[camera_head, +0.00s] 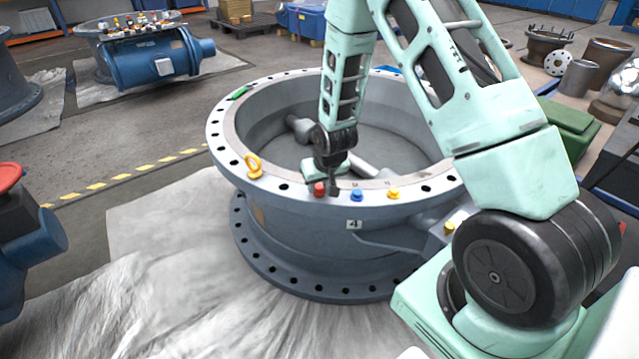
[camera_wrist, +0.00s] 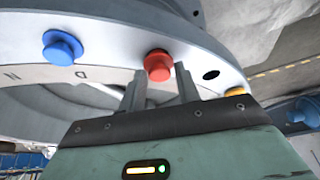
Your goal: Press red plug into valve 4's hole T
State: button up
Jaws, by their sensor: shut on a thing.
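Valve 4 (camera_head: 300,235) is the large grey ring body with the "4" label on its side. The red plug (camera_head: 319,189) is at the near rim of its top flange, and it also shows in the wrist view (camera_wrist: 158,64). My gripper (camera_head: 327,183) is over the rim; in the wrist view its two fingers (camera_wrist: 159,80) are shut on the red plug. The plug's underside is hidden, so I cannot tell how deep it sits. Letter T is not readable in either view; the flange marks beside the blue plug are partly visible.
A blue plug (camera_head: 357,195) and a yellow plug (camera_head: 393,193) sit to the right on the same flange. An open dark hole (camera_wrist: 211,74) is beside the red plug. A grey sheet (camera_head: 160,260) covers the floor.

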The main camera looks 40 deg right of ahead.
jog(key=shift+f, duration=0.15)
jog(key=shift+f+b, duration=0.35)
jog(key=shift+f, duration=0.05)
jog(key=o, duration=1.5)
jog(key=shift+o, duration=0.2)
jog(key=shift+r, duration=0.1)
jog(key=shift+r+p, duration=2.6)
jog(key=shift+r, duration=0.4)
